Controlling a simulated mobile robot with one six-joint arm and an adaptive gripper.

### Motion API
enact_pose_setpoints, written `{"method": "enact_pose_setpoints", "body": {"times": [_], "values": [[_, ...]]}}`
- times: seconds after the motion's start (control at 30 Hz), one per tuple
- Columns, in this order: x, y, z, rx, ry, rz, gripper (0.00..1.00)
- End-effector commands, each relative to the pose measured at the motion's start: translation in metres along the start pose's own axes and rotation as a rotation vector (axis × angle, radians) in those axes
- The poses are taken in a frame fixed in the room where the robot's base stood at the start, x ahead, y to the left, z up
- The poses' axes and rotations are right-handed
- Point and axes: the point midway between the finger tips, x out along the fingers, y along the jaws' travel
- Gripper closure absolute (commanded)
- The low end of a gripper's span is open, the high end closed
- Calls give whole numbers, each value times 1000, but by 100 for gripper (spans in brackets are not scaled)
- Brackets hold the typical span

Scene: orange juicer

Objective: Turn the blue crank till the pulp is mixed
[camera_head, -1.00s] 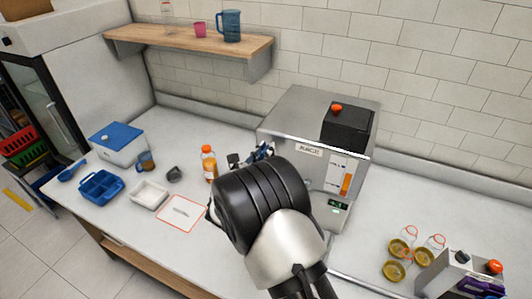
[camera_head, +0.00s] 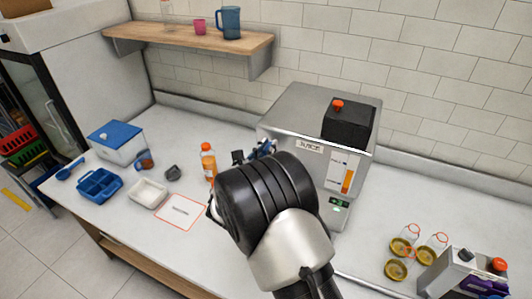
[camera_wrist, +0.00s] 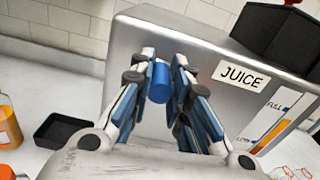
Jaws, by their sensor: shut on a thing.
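The steel juicer (camera_head: 305,112) stands on the counter, its front lettered JUICE in the wrist view (camera_wrist: 150,35). The blue crank (camera_wrist: 160,84) shows as a short blue cylinder in front of the juicer's face. My gripper (camera_wrist: 163,64) is shut on the crank, with a finger on each side. In the head view my gripper (camera_head: 252,153) is at the juicer's left front, and my wrist hides most of the crank. The level gauge (camera_head: 345,173) has an orange column, also seen in the wrist view (camera_wrist: 272,120).
An orange bottle (camera_head: 208,161) stands close left of my gripper. Jars (camera_head: 399,247) stand at the right.

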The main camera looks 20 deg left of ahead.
Motion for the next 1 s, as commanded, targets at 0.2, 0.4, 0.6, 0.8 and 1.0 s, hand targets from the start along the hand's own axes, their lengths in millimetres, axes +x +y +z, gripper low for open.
{"method": "enact_pose_setpoints", "body": {"times": [0.2, 0.4, 0.6, 0.8, 1.0], "values": [[2, -10, -6, 183, -6, -5, 100], [2, -16, -11, 374, -7, -4, 100], [2, -23, -16, 565, -7, -4, 100], [2, -29, -22, 755, -8, -4, 100], [2, -33, -28, 944, -7, -3, 100]]}}
